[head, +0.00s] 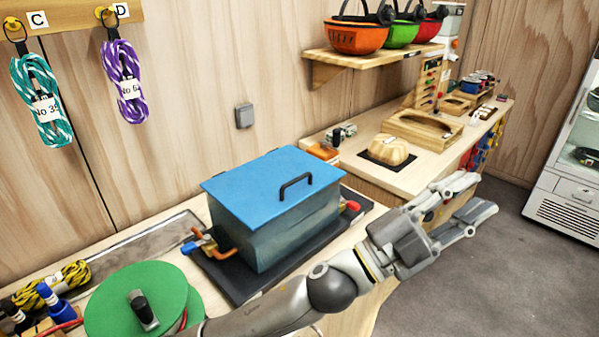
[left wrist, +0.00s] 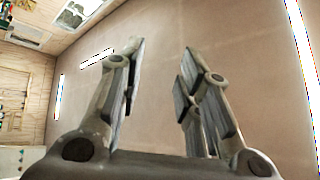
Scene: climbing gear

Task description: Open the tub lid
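The tub (head: 277,228) is a grey-blue box with a flat blue lid (head: 250,188). The lid lies shut on top and has a black bar handle (head: 296,185). The tub stands on a dark mat (head: 241,284) on the workbench. My left gripper (head: 477,202) is to the right of the tub, apart from it, pointing right and away from the lid. Its fingers are spread and empty. In the left wrist view the fingers (left wrist: 158,82) are apart with nothing between them. My right gripper shows in neither view.
A green disc (head: 165,290) with a black knob is left of the tub. Ropes (head: 40,100) hang on the wall, and helmets (head: 357,36) sit on a shelf above. A side counter (head: 420,172) carries wooden holds. Open floor (head: 500,270) lies at the right.

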